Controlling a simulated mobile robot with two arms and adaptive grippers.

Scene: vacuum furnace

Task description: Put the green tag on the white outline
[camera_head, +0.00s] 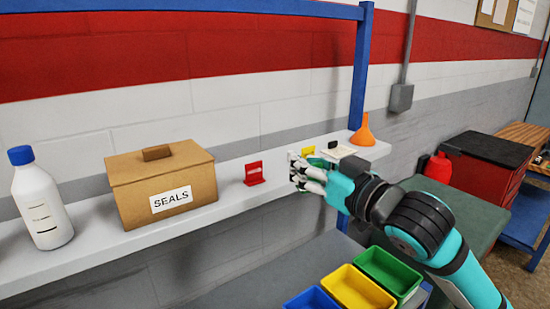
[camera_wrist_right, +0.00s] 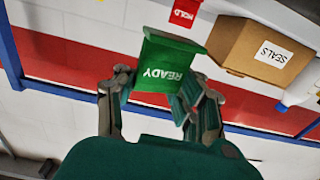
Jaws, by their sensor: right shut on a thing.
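The green tag (camera_wrist_right: 165,62), lettered READY, is between the fingers of my right gripper (camera_wrist_right: 162,96) in the right wrist view, where its lettering appears upside down. In the head view my right gripper (camera_head: 308,174) is at the shelf, to the right of the red tag, and hides most of the green tag. My right gripper is shut on the green tag. I cannot make out the white outline in either view. My left gripper is not in view.
A red tag (camera_head: 255,173) stands on the white shelf (camera_head: 225,202). A SEALS box (camera_head: 161,183) and white bottle (camera_head: 41,200) are left. A yellow tag (camera_head: 308,151), white card (camera_head: 339,152), orange funnel (camera_head: 362,135) and blue post (camera_head: 361,70) are close by my right gripper. Coloured bins (camera_head: 358,288) are below.

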